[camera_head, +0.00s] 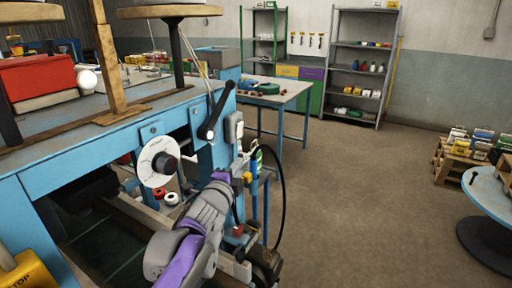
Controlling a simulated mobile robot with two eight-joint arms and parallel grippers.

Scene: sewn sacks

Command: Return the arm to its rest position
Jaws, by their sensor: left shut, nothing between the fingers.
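My left arm, grey with purple bands, comes up from the bottom of the head view beside the blue workbench (90,150). Its far end, with my left gripper (241,166), is small and lies against the bench's right end, among cables and fittings. The fingers are hard to make out, but the gripper is shut and I see nothing held in it. My right gripper is not in view.
A small table (290,92) and metal shelves (362,60) stand behind. A round blue table (490,190) is at right. The middle floor is clear.

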